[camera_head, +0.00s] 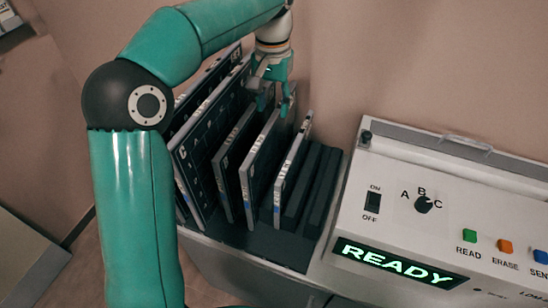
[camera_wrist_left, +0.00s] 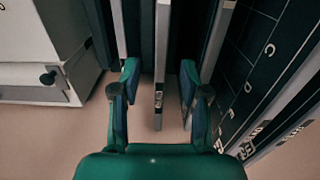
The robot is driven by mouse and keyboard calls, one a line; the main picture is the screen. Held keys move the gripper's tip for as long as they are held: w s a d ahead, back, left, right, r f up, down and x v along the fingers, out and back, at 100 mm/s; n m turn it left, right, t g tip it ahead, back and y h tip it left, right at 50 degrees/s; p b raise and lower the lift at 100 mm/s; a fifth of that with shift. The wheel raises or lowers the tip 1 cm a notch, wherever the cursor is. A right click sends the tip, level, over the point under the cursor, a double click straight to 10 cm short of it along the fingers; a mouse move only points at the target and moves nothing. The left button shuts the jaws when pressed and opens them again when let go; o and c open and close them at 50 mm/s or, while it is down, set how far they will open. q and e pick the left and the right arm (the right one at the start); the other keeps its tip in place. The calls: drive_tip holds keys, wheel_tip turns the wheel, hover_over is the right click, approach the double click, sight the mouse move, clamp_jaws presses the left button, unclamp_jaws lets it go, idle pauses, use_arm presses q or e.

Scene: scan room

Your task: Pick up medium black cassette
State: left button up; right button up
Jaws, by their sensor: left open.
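Two medium dark cassettes stand upright and tilted in the rack: one on the left (camera_head: 232,150) and one on the right (camera_head: 262,158). My left gripper (camera_head: 273,103) is open, over the far upper end of the right one. In the left wrist view, the open fingers of my left gripper (camera_wrist_left: 158,88) lie on either side of the pale edge of a cassette (camera_wrist_left: 161,60), with gaps on both sides. The fingers hide part of the cassette top in the head view. My right gripper is not in view.
Larger cassettes (camera_head: 190,160) stand left of the medium ones, close together. A smaller, pale-edged cassette (camera_head: 291,170) stands on the right, beside empty rack slots (camera_head: 318,190). The scanner (camera_head: 440,225) with a READY display stands right of the rack. A wall is behind.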

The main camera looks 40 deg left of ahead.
sight(273, 130)
use_arm(q)
wheel_tip(273, 130, down, 9)
drive_tip(key=shift+w+r, duration=0.1)
drive_tip(key=shift+w, duration=0.05)
clamp_jaws()
idle(0.5)
drive_tip(key=shift+a, duration=0.1)
